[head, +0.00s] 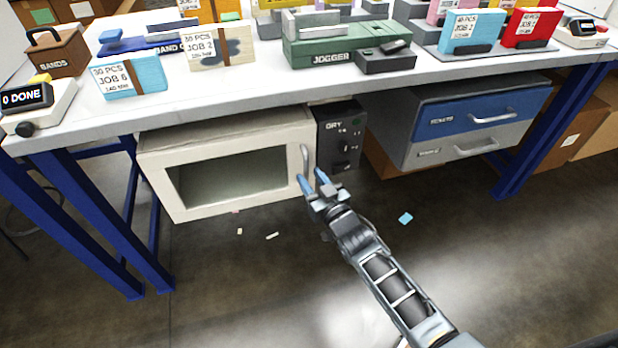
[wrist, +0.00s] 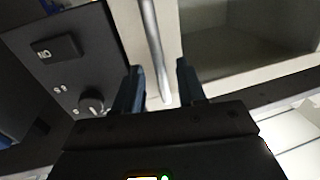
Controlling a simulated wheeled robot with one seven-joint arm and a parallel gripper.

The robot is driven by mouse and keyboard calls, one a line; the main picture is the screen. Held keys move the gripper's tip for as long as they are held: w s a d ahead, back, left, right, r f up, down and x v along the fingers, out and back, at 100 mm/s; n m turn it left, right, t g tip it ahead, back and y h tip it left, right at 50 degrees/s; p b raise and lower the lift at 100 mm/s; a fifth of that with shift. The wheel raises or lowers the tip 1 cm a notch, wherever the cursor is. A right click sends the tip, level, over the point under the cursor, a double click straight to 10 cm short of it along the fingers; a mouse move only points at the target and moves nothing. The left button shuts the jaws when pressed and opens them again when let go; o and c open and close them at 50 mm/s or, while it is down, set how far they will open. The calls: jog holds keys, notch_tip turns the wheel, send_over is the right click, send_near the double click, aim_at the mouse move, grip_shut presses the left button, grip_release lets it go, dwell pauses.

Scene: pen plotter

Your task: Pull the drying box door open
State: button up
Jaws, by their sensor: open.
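The drying box (head: 160,152) is a cream box with a window, hung under the workbench at left. Its door (head: 284,190) looks shut. A dark control panel (head: 340,135) marked DRY is to the right of it. The upright door handle (head: 305,162) is at the door's right edge. My gripper (head: 313,182) is at the handle's lower end. In the wrist view, the open fingers (wrist: 162,82) stand on either side of the pale handle bar (wrist: 155,50), with gaps visible. I cannot tell whether either finger touches it.
A blue and grey drawer unit (head: 465,118) hangs to the right under the bench (head: 230,88). Blue bench legs (head: 95,225) stand at left and right. The floor (head: 250,290) in front is open, with a few small scraps. Job stacks and a jogger (head: 345,50) are on the bench.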

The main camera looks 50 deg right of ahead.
jog(key=shift+x, duration=0.85)
jog(key=shift+s, duration=0.1)
jog(key=shift+c, duration=0.4)
grip_shut()
